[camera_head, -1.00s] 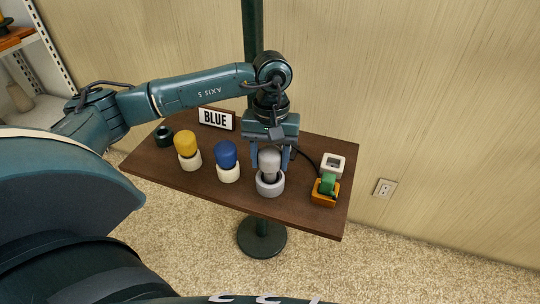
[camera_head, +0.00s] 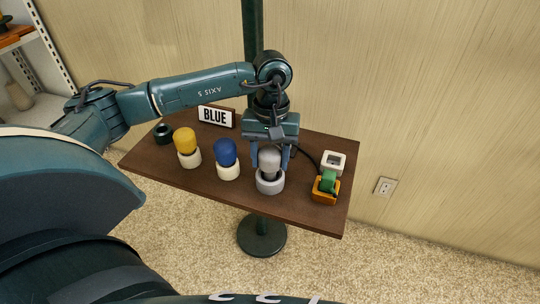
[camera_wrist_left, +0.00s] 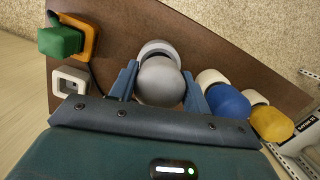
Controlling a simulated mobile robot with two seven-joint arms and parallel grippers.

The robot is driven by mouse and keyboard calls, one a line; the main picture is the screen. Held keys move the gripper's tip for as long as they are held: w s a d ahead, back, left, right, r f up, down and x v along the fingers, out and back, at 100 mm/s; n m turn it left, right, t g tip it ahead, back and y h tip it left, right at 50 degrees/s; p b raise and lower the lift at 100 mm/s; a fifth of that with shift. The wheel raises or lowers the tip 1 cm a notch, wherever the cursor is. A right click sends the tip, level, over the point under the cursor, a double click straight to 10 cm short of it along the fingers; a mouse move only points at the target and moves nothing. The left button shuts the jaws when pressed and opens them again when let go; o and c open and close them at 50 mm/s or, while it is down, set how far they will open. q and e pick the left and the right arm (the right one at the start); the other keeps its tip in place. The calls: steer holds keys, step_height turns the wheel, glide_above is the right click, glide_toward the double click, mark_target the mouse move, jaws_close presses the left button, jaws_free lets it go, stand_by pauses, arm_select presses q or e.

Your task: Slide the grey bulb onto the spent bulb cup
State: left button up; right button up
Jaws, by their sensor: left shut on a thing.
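The grey bulb (camera_head: 270,162) is held upright between the fingers of my left gripper (camera_head: 269,164), which is shut on it. In the left wrist view the grey bulb (camera_wrist_left: 160,80) sits between the two blue fingers. The grey spent bulb cup (camera_head: 270,184) stands on the table directly below the bulb. Its rim also shows behind the bulb in the left wrist view (camera_wrist_left: 158,47). The bulb's lower end is at the cup's mouth; how deep it sits is hidden. My right gripper is not in view.
On the brown table (camera_head: 307,210) stand a blue bulb (camera_head: 226,152) and a yellow bulb (camera_head: 186,140) in white cups. A white socket (camera_head: 334,162) and an orange-green item (camera_head: 326,188) stand right.

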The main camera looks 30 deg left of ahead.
arm_select(q)
steer(key=shift+f, duration=0.1)
steer(key=shift+f+b, duration=0.65)
steer(key=shift+b, duration=0.1)
steer(key=o, duration=1)
steer(key=shift+o, duration=0.2)
